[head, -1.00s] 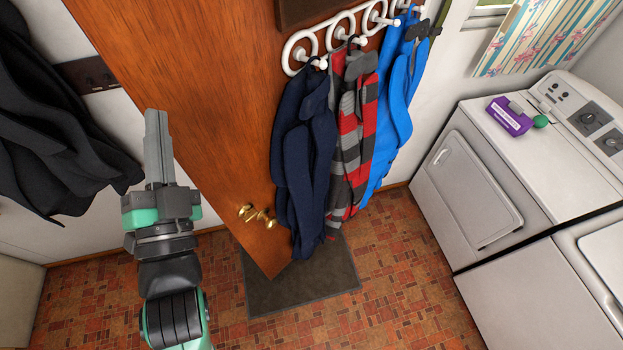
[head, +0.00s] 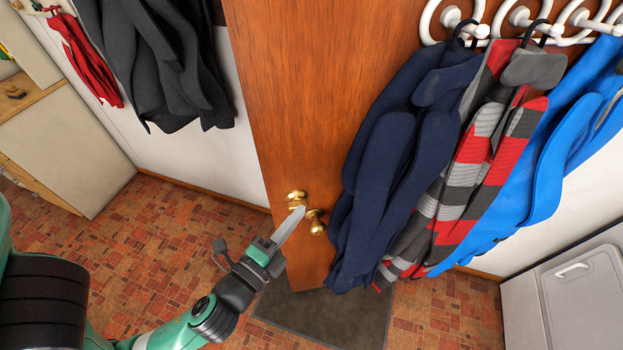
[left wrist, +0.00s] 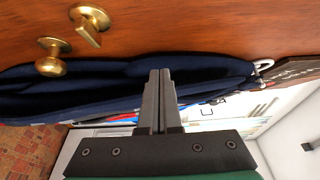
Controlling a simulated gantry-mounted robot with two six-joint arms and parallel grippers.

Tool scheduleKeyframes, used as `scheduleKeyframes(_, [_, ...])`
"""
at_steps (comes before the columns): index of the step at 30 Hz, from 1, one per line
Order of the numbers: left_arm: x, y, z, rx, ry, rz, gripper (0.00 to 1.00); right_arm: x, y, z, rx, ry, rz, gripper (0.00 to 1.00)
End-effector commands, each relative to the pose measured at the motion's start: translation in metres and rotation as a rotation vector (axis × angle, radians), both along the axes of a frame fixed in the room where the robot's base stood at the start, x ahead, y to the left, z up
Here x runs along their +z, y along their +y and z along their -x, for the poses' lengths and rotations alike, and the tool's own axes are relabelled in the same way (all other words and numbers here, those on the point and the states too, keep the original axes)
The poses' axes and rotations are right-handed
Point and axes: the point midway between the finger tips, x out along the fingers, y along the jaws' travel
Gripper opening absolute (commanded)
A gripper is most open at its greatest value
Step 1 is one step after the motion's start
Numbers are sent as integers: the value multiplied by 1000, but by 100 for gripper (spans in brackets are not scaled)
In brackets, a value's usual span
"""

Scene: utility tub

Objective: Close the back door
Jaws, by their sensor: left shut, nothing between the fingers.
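The back door (head: 285,100) is a brown wooden door standing ajar, its free edge toward me. Brass knobs and a latch (head: 316,222) sit near its lower free edge; they also show at the upper left of the left wrist view (left wrist: 52,57). My left gripper (head: 298,212) is shut and empty, its fingertips close by the brass hardware in the head view. My right gripper is not in view.
A dark mat (head: 330,310) lies on the tiled floor. A white appliance (head: 570,290) stands at right.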

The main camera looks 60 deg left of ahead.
Motion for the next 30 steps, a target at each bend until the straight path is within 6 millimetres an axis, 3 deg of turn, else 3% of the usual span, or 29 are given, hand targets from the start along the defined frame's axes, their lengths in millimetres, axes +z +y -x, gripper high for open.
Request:
scheduleKeyframes(10, [4, 42, -64, 5, -1, 1, 0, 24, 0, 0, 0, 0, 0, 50])
scheduleKeyframes(18, [1, 73, -70, 1, 1, 2, 0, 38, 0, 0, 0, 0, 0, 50])
scheduleKeyframes(30, [0, 75, -71, 0, 1, 1, 0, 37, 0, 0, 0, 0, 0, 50])
